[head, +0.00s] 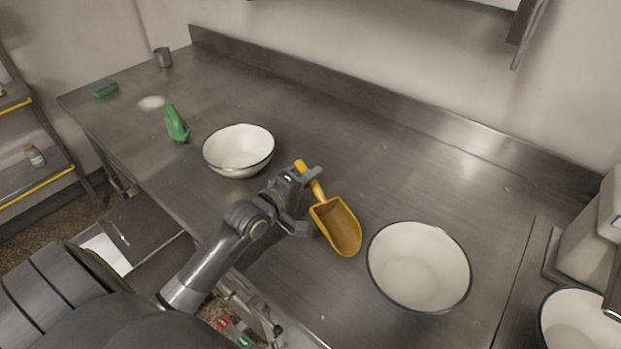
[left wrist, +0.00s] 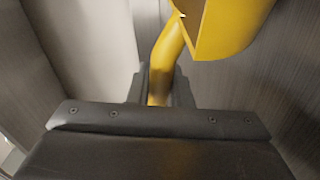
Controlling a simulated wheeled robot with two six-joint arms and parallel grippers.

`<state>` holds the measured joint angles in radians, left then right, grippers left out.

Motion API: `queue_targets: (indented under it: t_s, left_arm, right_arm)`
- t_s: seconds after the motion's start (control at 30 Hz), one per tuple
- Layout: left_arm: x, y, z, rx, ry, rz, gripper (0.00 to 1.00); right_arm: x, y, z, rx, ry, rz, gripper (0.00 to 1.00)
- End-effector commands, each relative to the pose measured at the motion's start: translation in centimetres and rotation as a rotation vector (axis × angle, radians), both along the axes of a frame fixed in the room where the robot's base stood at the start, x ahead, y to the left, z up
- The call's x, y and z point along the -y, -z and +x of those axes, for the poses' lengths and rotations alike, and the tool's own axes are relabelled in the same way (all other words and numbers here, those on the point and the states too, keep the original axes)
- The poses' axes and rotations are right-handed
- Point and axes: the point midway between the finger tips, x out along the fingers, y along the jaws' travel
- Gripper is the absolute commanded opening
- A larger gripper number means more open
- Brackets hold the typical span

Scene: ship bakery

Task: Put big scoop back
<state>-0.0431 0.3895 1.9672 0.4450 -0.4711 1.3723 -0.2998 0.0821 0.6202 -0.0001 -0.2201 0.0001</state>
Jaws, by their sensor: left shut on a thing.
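The big yellow scoop (head: 338,225) is over the steel counter between two white bowls in the head view. My left gripper (head: 310,185) is shut on its handle, and the scoop's pan points toward the front right. In the left wrist view the yellow handle (left wrist: 165,70) runs between the fingers (left wrist: 160,88), with the pan beyond it. I cannot tell whether the scoop touches the counter. My right gripper is not in view.
One white bowl (head: 238,165) stands left of the gripper, another (head: 418,282) right of the scoop, and a third (head: 580,325) at the lower right. A scale-like appliance (head: 590,240) is at the right edge. The back middle of the counter (head: 400,160) is clear.

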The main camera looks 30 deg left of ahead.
Motion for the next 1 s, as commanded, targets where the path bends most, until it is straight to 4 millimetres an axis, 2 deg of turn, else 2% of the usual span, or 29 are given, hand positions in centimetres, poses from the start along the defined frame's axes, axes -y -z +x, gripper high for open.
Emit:
queue_targets:
  t_s: [0.57,0.6,0.77,1.0]
  left_arm:
    - [0.0,1.2,0.0,0.001,0.0,-0.002,0.0]
    - [0.0,1.1,0.0,0.001,0.0,-0.001,0.22]
    - [0.0,1.1,0.0,0.001,0.0,-0.001,0.43]
    - [0.0,1.1,0.0,-0.001,0.0,0.0,0.44]
  right_arm:
    - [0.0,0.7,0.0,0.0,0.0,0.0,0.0]
    - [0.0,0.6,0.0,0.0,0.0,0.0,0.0]
    - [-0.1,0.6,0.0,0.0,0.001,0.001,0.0]
    - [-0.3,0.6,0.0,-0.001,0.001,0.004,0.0]
